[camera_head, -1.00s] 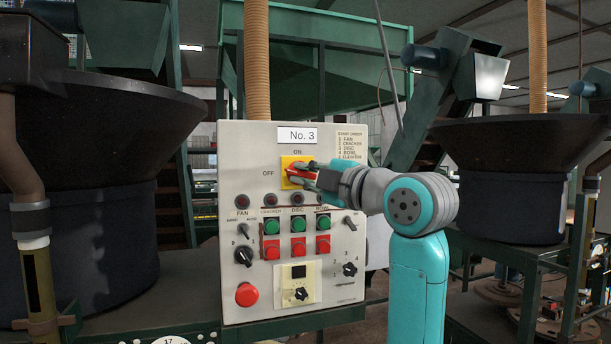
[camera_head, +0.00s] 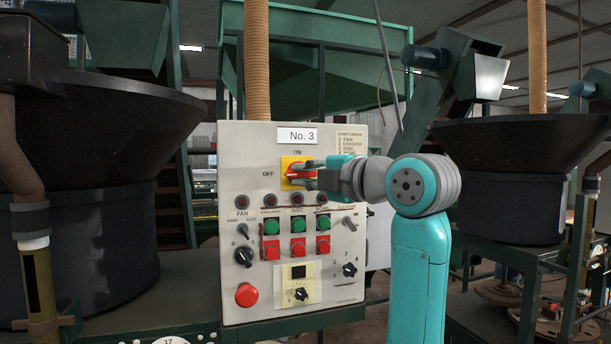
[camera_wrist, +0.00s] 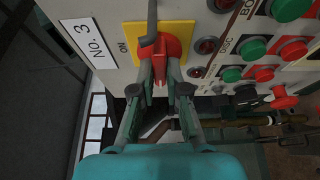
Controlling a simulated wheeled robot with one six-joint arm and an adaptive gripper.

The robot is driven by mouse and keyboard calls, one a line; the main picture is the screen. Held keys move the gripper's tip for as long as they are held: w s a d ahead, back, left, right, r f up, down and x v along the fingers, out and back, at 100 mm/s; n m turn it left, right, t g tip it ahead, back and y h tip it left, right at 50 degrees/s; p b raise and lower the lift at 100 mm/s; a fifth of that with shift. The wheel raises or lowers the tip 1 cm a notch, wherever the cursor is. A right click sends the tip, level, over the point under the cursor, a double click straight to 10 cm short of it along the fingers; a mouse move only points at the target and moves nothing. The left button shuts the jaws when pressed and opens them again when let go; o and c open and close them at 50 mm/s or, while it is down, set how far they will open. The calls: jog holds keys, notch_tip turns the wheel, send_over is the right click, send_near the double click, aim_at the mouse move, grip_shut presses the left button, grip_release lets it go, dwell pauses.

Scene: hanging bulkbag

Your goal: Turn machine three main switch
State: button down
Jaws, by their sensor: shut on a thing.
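The control panel (camera_head: 240,160) labelled No. 3 faces me. Its main switch is a red rotary knob (camera_head: 293,172) on a yellow plate (camera_head: 285,160), with ON marked above and OFF to the left. My gripper (camera_head: 304,175) reaches in from the right, its fingers at the knob and partly covering it. In the wrist view, the red knob (camera_wrist: 160,66) sits between the two fingers of my gripper (camera_wrist: 160,60), which is shut on it. The yellow plate (camera_wrist: 180,35) shows behind. The knob's exact angle is partly hidden by the fingers.
Below the switch are indicator lamps (camera_head: 270,199), green buttons (camera_head: 298,225), red buttons (camera_head: 298,247), black selector knobs (camera_head: 244,257) and a red mushroom button (camera_head: 246,294). Large dark bowls (camera_head: 90,190) stand at both sides. A ribbed hose (camera_head: 257,60) rises behind the panel.

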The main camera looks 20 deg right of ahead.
jog(key=c, duration=1.2)
grip_release()
jog(key=shift+s, duration=0.1)
jog(key=v, duration=1.1)
jog(key=shift+s+d, duration=0.1)
jog(key=shift+s, duration=0.25)
